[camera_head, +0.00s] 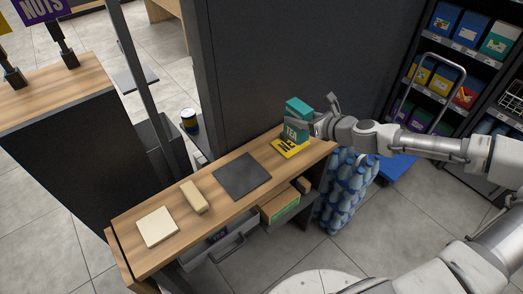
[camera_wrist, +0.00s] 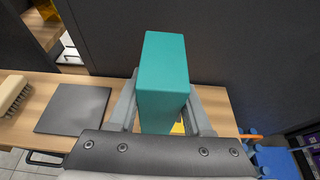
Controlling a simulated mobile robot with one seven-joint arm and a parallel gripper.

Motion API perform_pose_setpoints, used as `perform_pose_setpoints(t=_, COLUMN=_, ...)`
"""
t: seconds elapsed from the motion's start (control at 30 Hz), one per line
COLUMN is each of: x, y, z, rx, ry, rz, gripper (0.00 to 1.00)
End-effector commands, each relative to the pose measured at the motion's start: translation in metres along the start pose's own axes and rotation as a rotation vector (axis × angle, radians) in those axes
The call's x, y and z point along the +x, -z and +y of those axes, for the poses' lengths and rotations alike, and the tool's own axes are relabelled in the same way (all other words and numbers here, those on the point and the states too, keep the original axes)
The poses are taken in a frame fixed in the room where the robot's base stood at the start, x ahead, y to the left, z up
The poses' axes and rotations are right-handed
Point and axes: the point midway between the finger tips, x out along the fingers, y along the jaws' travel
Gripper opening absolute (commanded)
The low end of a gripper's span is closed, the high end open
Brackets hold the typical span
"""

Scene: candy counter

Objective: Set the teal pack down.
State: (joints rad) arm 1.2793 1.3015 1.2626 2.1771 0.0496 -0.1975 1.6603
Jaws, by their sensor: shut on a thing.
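The teal pack (camera_head: 298,106) is a tall upright box at the right end of the wooden counter in the head view. It also fills the middle of the wrist view (camera_wrist: 162,85). My gripper (camera_head: 296,128) is shut on the teal pack, with one finger on each side of it. The pack is over or just behind a yellow card with dark print (camera_head: 290,148); a bit of yellow shows beside its lower part in the wrist view. I cannot tell whether its base touches the counter.
The wooden counter (camera_head: 215,212) also bears a dark grey mat (camera_head: 242,176), a tan brush-like block (camera_head: 194,197) and a cream square (camera_head: 157,227). A dark wall stands behind it. Blue bottles (camera_head: 346,190) are stacked below its right end. Stocked shelves (camera_head: 440,75) stand at right.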

Motion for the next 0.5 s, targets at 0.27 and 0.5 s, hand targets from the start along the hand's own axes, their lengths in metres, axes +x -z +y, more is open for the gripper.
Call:
perform_pose_setpoints(t=0.27, x=0.044, y=0.022, z=0.053, rx=0.0, ry=-0.005, rz=-0.001, gripper=0.0)
perform_pose_setpoints(t=0.5, x=0.057, y=0.029, z=0.066, rx=0.001, ry=0.001, rz=-0.001, gripper=0.0)
